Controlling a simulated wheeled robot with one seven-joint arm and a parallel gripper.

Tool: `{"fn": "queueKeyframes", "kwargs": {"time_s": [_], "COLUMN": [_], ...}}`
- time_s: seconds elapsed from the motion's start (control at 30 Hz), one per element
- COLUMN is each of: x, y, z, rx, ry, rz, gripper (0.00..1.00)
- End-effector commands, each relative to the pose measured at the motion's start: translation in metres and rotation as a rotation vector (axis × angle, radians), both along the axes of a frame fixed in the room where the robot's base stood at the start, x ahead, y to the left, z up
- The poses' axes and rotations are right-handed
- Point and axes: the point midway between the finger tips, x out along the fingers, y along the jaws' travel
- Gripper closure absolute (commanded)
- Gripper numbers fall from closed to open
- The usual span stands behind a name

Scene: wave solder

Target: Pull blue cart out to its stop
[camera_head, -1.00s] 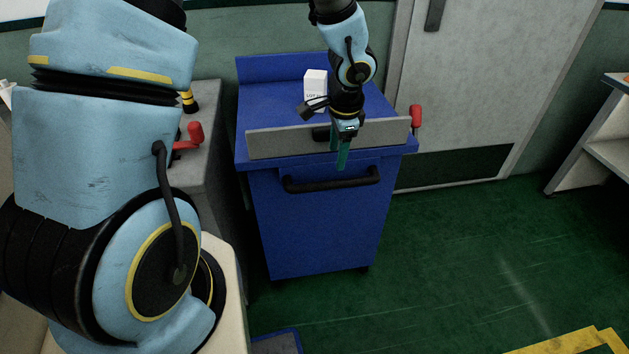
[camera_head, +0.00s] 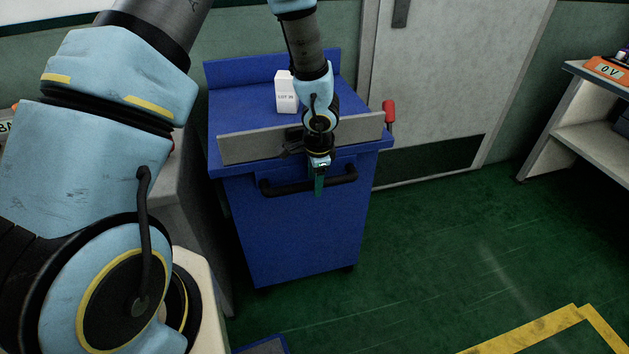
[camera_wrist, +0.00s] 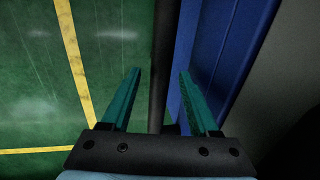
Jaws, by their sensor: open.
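The blue cart (camera_head: 300,235) stands against the wall beside the grey door, with a black bar handle (camera_head: 280,188) across its front. A grey board (camera_head: 250,146) runs along the cart's front top edge. My gripper (camera_head: 319,186) points down at the handle, toward its right part. In the wrist view my gripper (camera_wrist: 158,95) is open, with one teal finger on each side of the black handle bar (camera_wrist: 160,60). The right finger lies between the bar and the blue cart front (camera_wrist: 215,60). I cannot tell whether either finger touches the bar.
A white box (camera_head: 286,95) stands on the cart top. A red handle (camera_head: 388,112) is at the cart's right side. A grey cabinet (camera_head: 185,205) is close on the left. Green floor (camera_head: 440,260) is clear in front, with yellow lines (camera_head: 530,330) at lower right.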

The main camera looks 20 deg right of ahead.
Motion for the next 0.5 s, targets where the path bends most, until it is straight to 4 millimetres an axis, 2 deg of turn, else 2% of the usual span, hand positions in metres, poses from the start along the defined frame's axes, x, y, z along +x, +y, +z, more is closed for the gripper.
{"fn": "queueKeyframes", "kwargs": {"time_s": [0.3, 0.5], "x": [0.0009, 0.0009], "y": [0.0, 0.0002], "z": [-0.0022, -0.0021], "rx": [0.0, 0.0], "ry": [-0.001, -0.001], "rz": [0.0, 0.0], "gripper": [0.39, 0.62]}}
